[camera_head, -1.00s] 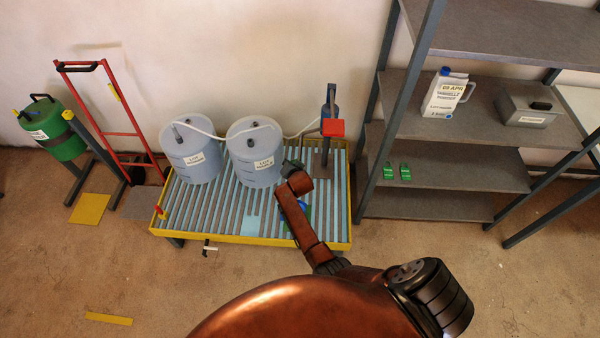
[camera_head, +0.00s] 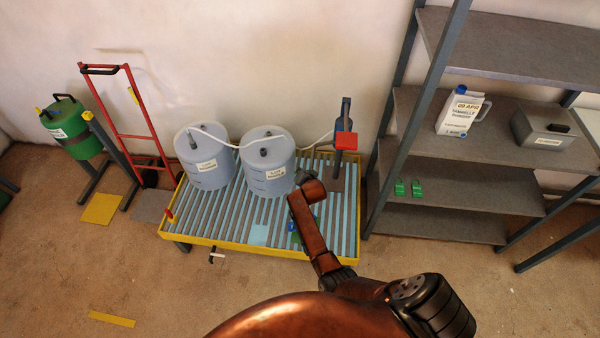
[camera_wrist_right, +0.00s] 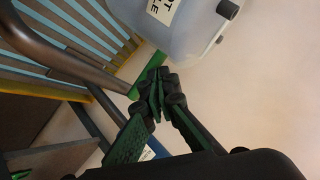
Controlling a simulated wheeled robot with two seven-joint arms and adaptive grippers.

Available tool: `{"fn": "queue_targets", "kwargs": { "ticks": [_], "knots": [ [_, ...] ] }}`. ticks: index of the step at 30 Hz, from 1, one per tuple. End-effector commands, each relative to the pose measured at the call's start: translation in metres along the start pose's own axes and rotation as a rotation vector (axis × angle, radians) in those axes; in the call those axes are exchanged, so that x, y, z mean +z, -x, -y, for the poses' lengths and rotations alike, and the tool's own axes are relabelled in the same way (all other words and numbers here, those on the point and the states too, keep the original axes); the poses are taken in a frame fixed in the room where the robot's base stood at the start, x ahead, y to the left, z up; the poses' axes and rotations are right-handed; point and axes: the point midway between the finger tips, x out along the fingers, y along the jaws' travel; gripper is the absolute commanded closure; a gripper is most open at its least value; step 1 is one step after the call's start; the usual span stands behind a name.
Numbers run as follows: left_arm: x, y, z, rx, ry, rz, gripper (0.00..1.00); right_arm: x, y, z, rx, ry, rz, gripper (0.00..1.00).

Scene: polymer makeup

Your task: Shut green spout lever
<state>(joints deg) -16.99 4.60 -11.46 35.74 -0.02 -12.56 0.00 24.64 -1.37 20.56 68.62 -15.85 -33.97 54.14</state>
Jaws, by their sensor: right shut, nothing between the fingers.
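A green bar (camera_wrist_right: 147,70), which looks like the spout lever, shows in the right wrist view at the end of a brown curved pipe (camera_wrist_right: 62,48). My right gripper (camera_wrist_right: 157,88) is shut and empty, with its fingertips close to the bar. I cannot tell whether they touch. In the head view my right arm reaches over the yellow-rimmed grated pallet (camera_head: 240,244), and its gripper is mostly hidden by the arm beside the right translucent drum (camera_head: 266,155). The lever cannot be made out there. My left gripper is out of view.
A pump with a red box (camera_head: 346,141) stands at the pallet's back right. Another translucent drum (camera_head: 205,160) stands to the left, joined by a white hose. A grey shelf (camera_head: 460,190) is close on the right. A red hand truck (camera_head: 122,135) and green drum (camera_head: 75,132) stand left.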

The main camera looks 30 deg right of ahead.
Motion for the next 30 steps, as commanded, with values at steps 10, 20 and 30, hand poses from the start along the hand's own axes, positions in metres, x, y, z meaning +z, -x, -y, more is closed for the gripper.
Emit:
{"fn": "queue_targets", "kwargs": {
  "ticks": [10,20,30],
  "knots": [
    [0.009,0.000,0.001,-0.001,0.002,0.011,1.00,0.001,0.005,0.001,-0.001,0.001,0.000,1.00],
    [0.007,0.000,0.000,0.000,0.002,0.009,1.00,0.002,0.054,0.000,-0.002,-0.002,0.000,1.00],
    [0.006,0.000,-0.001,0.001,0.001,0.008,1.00,0.001,0.108,0.000,-0.001,0.000,0.000,1.00]
  ]
}}
